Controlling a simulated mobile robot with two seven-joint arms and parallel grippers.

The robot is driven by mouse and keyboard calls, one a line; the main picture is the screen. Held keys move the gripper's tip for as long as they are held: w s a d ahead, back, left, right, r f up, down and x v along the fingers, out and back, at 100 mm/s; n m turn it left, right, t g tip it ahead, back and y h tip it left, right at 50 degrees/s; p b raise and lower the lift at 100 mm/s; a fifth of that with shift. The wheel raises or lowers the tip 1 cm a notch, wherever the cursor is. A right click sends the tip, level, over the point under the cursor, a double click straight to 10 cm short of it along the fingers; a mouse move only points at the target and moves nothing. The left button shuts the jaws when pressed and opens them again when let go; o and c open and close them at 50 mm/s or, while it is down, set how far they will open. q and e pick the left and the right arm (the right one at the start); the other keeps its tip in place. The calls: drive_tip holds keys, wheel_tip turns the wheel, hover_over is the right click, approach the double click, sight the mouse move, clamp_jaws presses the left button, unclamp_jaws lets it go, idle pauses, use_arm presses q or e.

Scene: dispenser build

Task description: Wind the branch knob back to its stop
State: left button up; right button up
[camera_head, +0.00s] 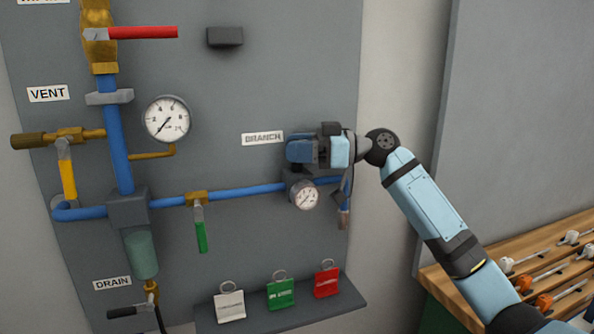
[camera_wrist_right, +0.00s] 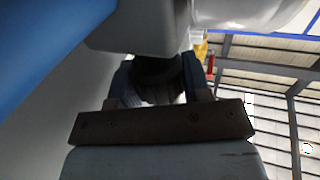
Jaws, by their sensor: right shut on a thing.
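The branch regulator sits on the blue pipe right of the BRANCH label (camera_head: 262,139), with a small round gauge (camera_head: 305,196) on its front. My right gripper (camera_head: 298,151) is at the top of this regulator, its arm coming in from the right. It hides the knob in the head view. In the right wrist view, the dark knob (camera_wrist_right: 158,78) sits between the two fingers, which are shut on it. The grey regulator body (camera_wrist_right: 140,35) is just beyond it. The knob's turn position cannot be told. My left gripper is not in view.
A larger gauge (camera_head: 167,119), a green-handled valve (camera_head: 200,230) and a yellow-handled valve (camera_head: 67,172) are left on the panel. White, green and red tags (camera_head: 327,282) stand on the shelf below. A wooden bench (camera_head: 448,279) with several parts is at lower right.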

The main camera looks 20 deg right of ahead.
drive_tip(key=shift+n+g+y+b, duration=0.3)
drive_tip(key=shift+n+g+b, duration=0.55)
drive_tip(key=shift+g, duration=0.85)
drive_tip(key=shift+n, duration=0.25)
drive_tip(key=o, duration=0.9)
drive_tip(key=d, duration=0.4)
drive_tip(key=s+d, duration=0.1)
drive_tip(key=d, duration=0.8)
drive_tip(key=shift+s+d, duration=0.2)
drive_tip(key=shift+d, duration=0.15)
drive_tip(key=shift+f, duration=0.1)
